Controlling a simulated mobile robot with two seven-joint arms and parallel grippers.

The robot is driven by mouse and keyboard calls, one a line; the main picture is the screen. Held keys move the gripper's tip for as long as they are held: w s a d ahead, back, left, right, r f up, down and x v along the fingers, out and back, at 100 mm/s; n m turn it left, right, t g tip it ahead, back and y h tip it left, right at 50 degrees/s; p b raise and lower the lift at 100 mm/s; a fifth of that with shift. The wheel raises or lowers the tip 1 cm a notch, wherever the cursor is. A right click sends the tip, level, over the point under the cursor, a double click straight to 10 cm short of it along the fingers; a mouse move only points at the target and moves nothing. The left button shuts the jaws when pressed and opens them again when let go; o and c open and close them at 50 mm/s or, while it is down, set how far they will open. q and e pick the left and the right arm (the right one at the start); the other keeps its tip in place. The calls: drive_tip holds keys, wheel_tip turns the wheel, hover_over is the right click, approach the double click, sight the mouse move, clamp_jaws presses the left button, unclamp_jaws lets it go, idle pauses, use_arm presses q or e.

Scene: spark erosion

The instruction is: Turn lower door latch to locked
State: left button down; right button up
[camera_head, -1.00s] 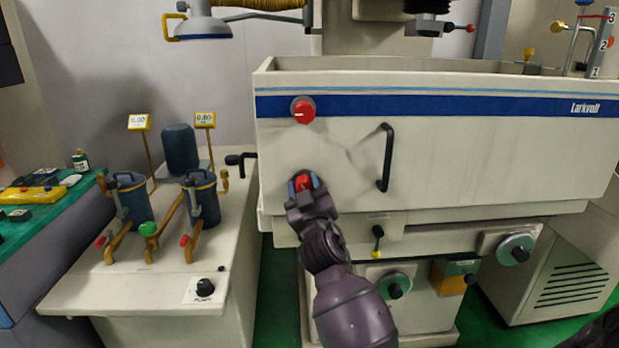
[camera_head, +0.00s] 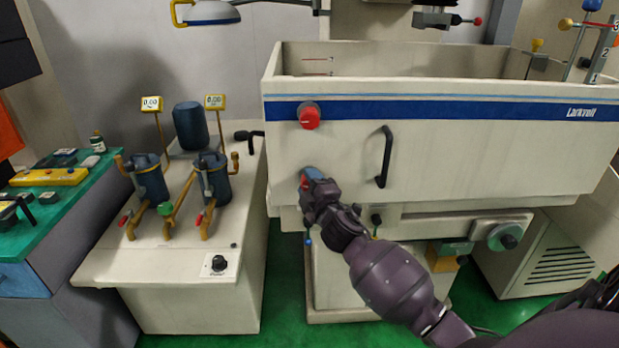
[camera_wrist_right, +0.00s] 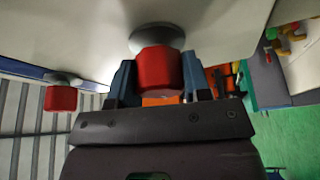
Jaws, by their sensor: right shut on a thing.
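The lower door latch is a red knob on a round grey base, between my right gripper's fingers in the right wrist view (camera_wrist_right: 158,70). In the head view my gripper and wrist largely hide it. My right gripper (camera_head: 309,177) is at the lower left of the tank's front door (camera_head: 340,150), its blue fingers shut on the red knob, one on each side; it also shows in the right wrist view (camera_wrist_right: 160,82). The upper latch, a red knob (camera_head: 309,117), sits above on the blue stripe; it also shows in the right wrist view (camera_wrist_right: 61,98). My left gripper is not in view.
A black door handle (camera_head: 384,157) stands out right of my gripper. A side bench (camera_head: 180,270) with two blue filter canisters stands to the left. A handwheel (camera_head: 503,237) is at the lower right. Green floor lies in front.

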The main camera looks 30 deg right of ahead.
drive_tip(key=shift+n, duration=0.7)
drive_tip(key=shift+g, duration=0.3)
drive_tip(key=o, duration=0.9)
drive_tip(key=shift+o, duration=0.2)
drive_tip(key=s+a+b, duration=0.1)
drive_tip(key=s, duration=0.9)
drive_tip(key=shift+s+a+f, duration=0.25)
drive_tip(key=shift+s+a, duration=0.1)
drive_tip(key=shift+a, duration=0.05)
